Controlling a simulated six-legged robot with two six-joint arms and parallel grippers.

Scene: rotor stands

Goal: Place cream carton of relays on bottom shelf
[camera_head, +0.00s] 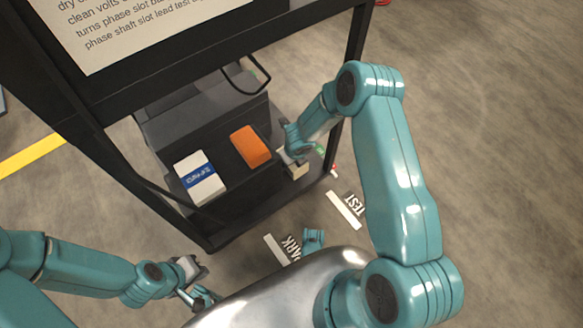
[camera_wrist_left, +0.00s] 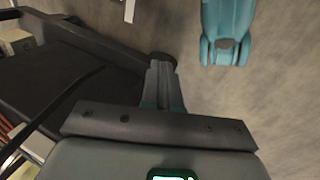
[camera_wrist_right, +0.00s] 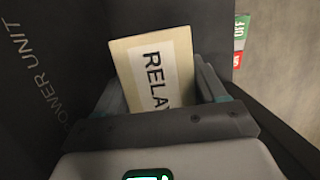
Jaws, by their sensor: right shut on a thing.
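The cream carton of relays (camera_wrist_right: 125,55) is in my right gripper, and its label starting "RELA" faces the right wrist camera. In the head view the carton (camera_head: 297,172) is at the right end of the bottom shelf (camera_head: 228,222), just right of the orange box. I cannot tell whether its base touches the shelf. My right gripper (camera_head: 291,156) is shut on it, with one finger on each side. My left gripper (camera_head: 207,297) is low in front of the shelf, away from it. In the left wrist view its fingers (camera_wrist_left: 160,82) are together and empty.
On the rack, a white and blue box (camera_head: 200,180) and an orange box (camera_head: 250,147) stand left of the carton. A dark power unit (camera_wrist_right: 38,75) is behind. Black posts (camera_head: 352,60) frame the shelf.

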